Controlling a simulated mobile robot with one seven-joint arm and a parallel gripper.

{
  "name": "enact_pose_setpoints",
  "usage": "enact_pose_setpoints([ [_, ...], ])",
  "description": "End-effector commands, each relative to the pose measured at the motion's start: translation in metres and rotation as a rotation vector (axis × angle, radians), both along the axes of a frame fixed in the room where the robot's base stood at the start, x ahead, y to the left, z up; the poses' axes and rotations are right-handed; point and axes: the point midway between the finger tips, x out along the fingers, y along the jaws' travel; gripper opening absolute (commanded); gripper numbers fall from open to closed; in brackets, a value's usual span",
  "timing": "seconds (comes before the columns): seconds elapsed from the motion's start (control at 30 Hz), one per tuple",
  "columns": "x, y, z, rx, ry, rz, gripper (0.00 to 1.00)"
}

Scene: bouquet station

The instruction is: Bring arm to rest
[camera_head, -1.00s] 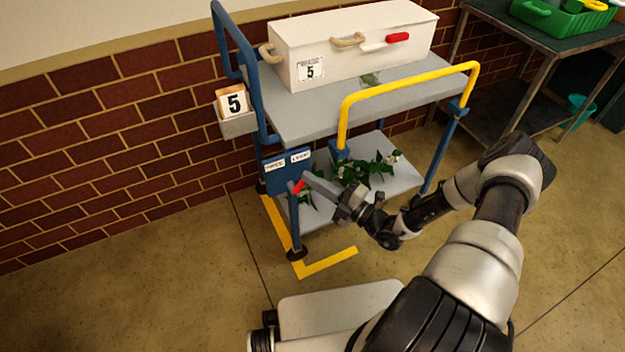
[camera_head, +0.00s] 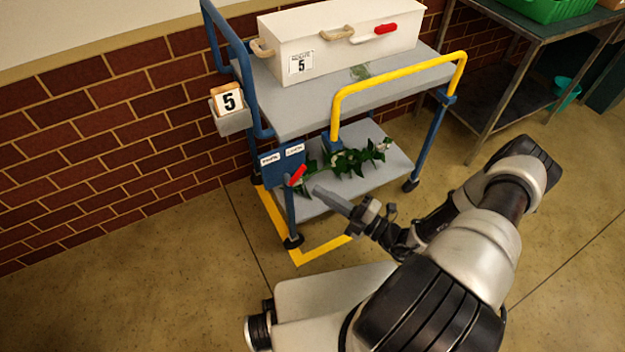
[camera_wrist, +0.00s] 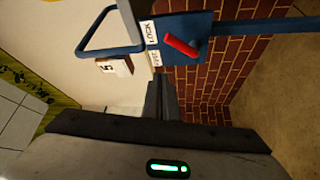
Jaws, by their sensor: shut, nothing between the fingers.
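My gripper (camera_head: 328,196) is shut and empty. It is beside the near left end of the cart's lower shelf (camera_head: 385,176), apart from the leafy garland there as far as the head view shows. In the wrist view my gripper (camera_wrist: 163,84) has its fingers together, pointing toward the cart's blue panel (camera_wrist: 185,30) with a red lever (camera_wrist: 181,45). The red lever also shows in the head view (camera_head: 298,175), close to the fingertips. My arm reaches in from the lower right of the head view, bent at the elbow.
The cart carries a white box (camera_head: 335,45) on top, a yellow rail (camera_head: 400,78) and a green garland (camera_head: 345,162) below. A steel table (camera_head: 545,25) with a green crate (camera_head: 548,8) stands at the right. The floor (camera_head: 150,290) at the left is clear.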

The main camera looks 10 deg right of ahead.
Motion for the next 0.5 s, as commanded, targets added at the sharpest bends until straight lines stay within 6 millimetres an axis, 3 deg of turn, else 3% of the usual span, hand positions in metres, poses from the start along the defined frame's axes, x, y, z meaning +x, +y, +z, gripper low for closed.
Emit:
enact_pose_setpoints([
  [0.5, -0.0088, -0.0055, -0.0042, 0.002, 0.000, 0.002, 0.00],
])
